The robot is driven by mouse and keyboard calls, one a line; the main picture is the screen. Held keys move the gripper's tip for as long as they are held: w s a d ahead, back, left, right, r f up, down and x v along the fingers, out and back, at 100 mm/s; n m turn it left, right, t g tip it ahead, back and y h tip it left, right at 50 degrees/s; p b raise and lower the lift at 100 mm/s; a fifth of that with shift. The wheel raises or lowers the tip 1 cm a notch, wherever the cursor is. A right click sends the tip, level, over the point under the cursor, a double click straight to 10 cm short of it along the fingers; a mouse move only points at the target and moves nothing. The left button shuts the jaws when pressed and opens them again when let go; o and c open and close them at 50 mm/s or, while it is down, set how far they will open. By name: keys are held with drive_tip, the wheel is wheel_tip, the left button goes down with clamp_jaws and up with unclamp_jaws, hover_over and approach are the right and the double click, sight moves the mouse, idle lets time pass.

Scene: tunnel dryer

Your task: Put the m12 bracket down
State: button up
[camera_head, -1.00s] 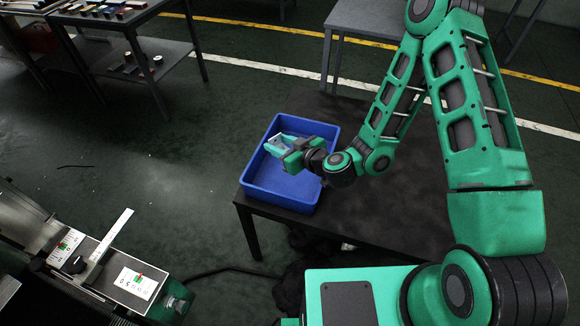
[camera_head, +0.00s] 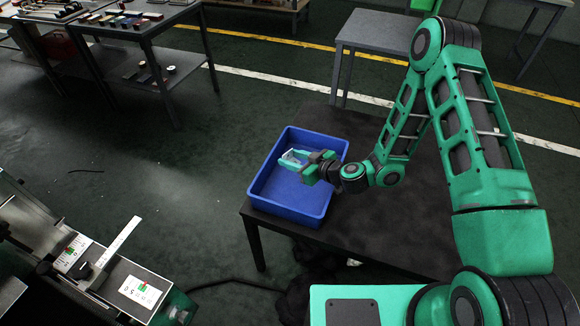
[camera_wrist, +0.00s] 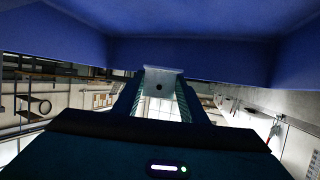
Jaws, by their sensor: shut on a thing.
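The m12 bracket (camera_head: 293,156) is a small, pale metal piece. My gripper (camera_head: 298,160) is shut on it, with the green fingers on either side. In the wrist view the bracket (camera_wrist: 162,80) shows as a light plate with a dark hole, held between the fingertips (camera_wrist: 160,92). The blue bin (camera_head: 262,200) stands on a dark table, and in the head view the bracket and fingers appear over its open inside. Blue bin walls (camera_wrist: 190,52) fill the top of the wrist view. Whether the bracket touches the bin floor cannot be told.
The dark table (camera_head: 385,225) has clear top to the right of the bin, under my arm. A grey table (camera_head: 375,30) stands behind. A shelf table with small parts (camera_head: 140,25) is at upper left. A machine with a scale (camera_head: 105,270) is at lower left.

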drive_tip(key=shift+w+d+f, duration=0.25)
drive_tip(key=shift+w+f, duration=0.05)
drive_tip(key=shift+f, duration=1.95)
drive_tip(key=shift+f, duration=0.6)
